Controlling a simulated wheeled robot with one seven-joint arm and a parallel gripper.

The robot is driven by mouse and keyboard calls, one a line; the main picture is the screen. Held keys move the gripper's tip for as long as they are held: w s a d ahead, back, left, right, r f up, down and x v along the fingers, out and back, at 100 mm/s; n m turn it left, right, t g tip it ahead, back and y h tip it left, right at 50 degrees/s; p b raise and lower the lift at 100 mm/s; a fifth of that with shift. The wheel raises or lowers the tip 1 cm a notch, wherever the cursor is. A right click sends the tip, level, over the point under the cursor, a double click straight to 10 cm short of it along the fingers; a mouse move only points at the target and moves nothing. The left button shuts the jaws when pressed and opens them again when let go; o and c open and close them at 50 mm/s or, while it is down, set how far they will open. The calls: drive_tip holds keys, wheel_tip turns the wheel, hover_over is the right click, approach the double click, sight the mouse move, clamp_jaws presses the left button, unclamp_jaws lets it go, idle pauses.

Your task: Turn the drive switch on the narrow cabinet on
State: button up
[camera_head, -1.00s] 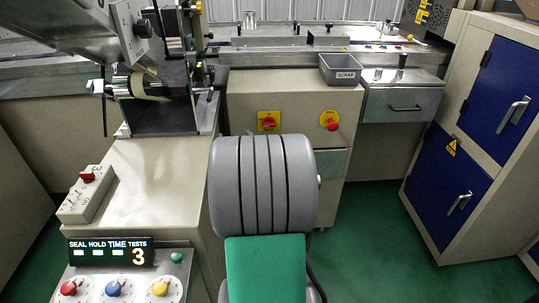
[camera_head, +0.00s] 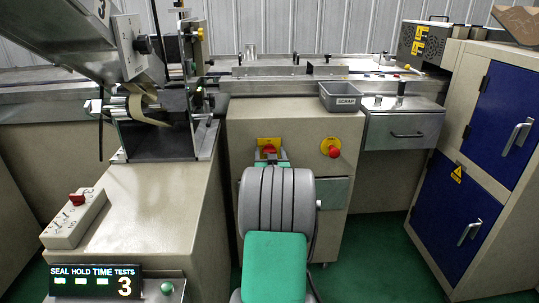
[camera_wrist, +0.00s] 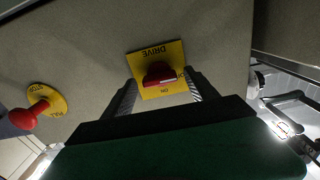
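The drive switch is a red handle (camera_wrist: 158,75) on a yellow plate (camera_wrist: 176,52) marked DRIVE and ON; it also shows in the head view (camera_head: 269,149). It sits on the front of the narrow beige cabinet (camera_head: 300,130). In the wrist view the handle lies roughly crosswise on its plate. My gripper (camera_wrist: 163,94) is open and faces the switch, with one finger on each side of the handle's lower area. I cannot tell whether the fingers touch it. In the head view my wrist hides most of the fingers.
A red push button (camera_head: 334,152) on a yellow disc is right of the switch. A grey SCRAP bin (camera_head: 341,97) stands above on the cabinet. A drawer (camera_head: 404,130) and blue-doored cabinet (camera_head: 460,200) are at right. A machine with a control box (camera_head: 75,218) is at left.

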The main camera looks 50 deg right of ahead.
drive_tip(key=c, duration=1.3)
drive_tip(key=shift+c, duration=0.2)
drive_tip(key=shift+f+m, duration=0.1)
drive_tip(key=shift+m, duration=0.3)
drive_tip(key=shift+s+d+f+m+b, duration=0.1)
drive_tip(key=shift+m+b, duration=0.9)
drive_tip(key=shift+m, duration=3.2)
drive_tip(key=shift+s+f+m+b, duration=0.1)
drive_tip(key=shift+m+b, duration=0.85)
drive_tip(key=shift+m, duration=3.25)
drive_tip(key=o, duration=1.4)
drive_tip(key=shift+r, duration=0.1)
drive_tip(key=shift+c, duration=0.2)
